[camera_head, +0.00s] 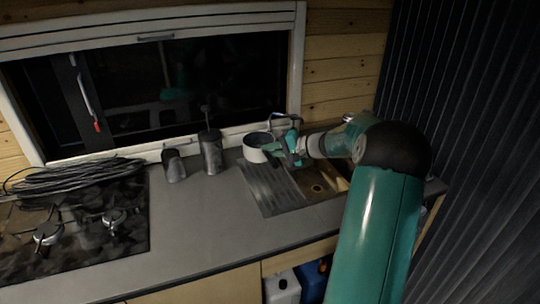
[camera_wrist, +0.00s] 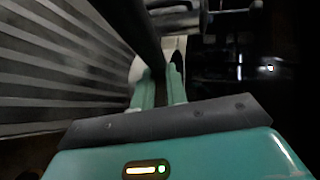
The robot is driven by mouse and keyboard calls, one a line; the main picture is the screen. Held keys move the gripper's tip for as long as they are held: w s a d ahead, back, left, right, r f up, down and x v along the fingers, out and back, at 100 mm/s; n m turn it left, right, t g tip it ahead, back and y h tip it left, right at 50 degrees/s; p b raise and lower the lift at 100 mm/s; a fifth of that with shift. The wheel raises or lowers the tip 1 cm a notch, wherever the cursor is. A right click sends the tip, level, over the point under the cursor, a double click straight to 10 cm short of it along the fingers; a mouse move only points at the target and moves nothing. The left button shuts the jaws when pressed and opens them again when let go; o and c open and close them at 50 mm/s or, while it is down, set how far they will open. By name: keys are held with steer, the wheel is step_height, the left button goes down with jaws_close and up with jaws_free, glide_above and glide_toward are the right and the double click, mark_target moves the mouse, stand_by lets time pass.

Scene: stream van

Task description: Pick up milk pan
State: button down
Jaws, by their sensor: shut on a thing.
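The milk pan (camera_head: 255,147) is a small white pan with a dark inside, at the back of the counter by the sink in the head view. My gripper (camera_head: 275,149) reaches it from the right and is shut on it at its right side. In the wrist view my gripper's two teal fingers (camera_wrist: 160,88) are close together, with a dark bar, seemingly the pan's handle, running up from them. The exact grip is dark and partly hidden. I cannot tell whether the pan is clear of the surface.
The ridged drainboard (camera_head: 266,190) and sink (camera_head: 322,187) lie below my gripper. A faucet (camera_head: 293,119) stands close behind. A tall grey canister (camera_head: 211,153) and a shorter cup (camera_head: 174,166) stand left. A stove (camera_head: 85,225) and coiled cable (camera_head: 75,177) are farther left. The mid-counter is clear.

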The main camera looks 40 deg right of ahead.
steer(key=s+a+r, duration=0.1)
steer(key=s+r, duration=0.1)
steer(key=s+a+r, duration=0.1)
steer(key=s+r, duration=0.1)
steer(key=s, duration=0.1)
steer(key=s+a+r, duration=0.1)
steer(key=s+r, duration=0.1)
steer(key=shift+s+a, duration=0.3)
steer(key=shift+s, duration=0.1)
steer(key=shift+s+a+r, duration=0.35)
steer(key=shift+s, duration=0.35)
steer(key=shift+s+a+r, duration=0.3)
steer(key=shift+s+r, duration=0.05)
steer(key=shift+s, duration=0.3)
